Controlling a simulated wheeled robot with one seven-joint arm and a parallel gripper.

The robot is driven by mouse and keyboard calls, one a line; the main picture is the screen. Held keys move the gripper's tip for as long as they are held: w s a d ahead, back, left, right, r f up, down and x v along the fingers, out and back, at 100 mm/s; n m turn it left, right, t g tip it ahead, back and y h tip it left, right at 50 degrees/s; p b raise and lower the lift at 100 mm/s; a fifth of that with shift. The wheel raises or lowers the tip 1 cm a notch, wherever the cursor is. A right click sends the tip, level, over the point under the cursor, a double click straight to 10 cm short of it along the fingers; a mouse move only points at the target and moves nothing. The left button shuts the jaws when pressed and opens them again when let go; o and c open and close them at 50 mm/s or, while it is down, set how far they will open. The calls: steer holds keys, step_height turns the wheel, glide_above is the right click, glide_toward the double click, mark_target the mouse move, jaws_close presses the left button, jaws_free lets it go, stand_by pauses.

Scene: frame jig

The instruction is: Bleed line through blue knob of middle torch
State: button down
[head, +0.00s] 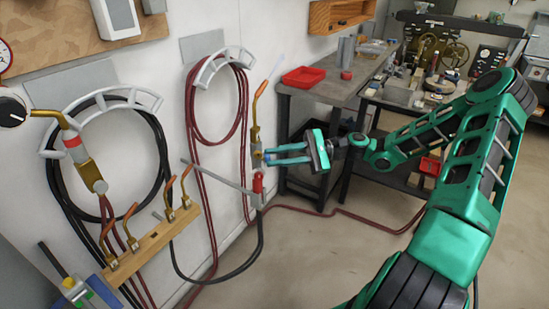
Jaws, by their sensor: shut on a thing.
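A torch (255,136) with a copper tip and a brass body stands upright near the wall, with a red part (257,184) below it. My gripper (267,156) reaches in from the right, its two blue fingers level with the torch's brass body. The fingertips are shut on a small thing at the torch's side. This appears to be the torch's knob, mostly hidden by the fingers, and its blue colour is hard to make out. Another torch (84,160) with a brass body and a red band is at the left, nearer to me.
A wooden rack (152,244) with several copper tips is at the lower left. A grey bar (222,180) runs to the held torch. Coiled hoses (190,105) hang on the wall. A workbench (340,90) with a red tray (304,76) stands behind my gripper.

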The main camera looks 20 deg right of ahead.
steer(key=n, duration=1.3)
steer(key=shift+s+f+n, duration=0.1)
steer(key=shift+f+n, duration=0.15)
steer(key=shift+n, duration=0.15)
stand_by(0.4)
steer(key=c, duration=1.6)
jaws_free()
steer(key=shift+o, duration=0.2)
steer(key=s+d, duration=0.1)
steer(key=d, duration=0.9)
steer(key=shift+s+d, duration=0.35)
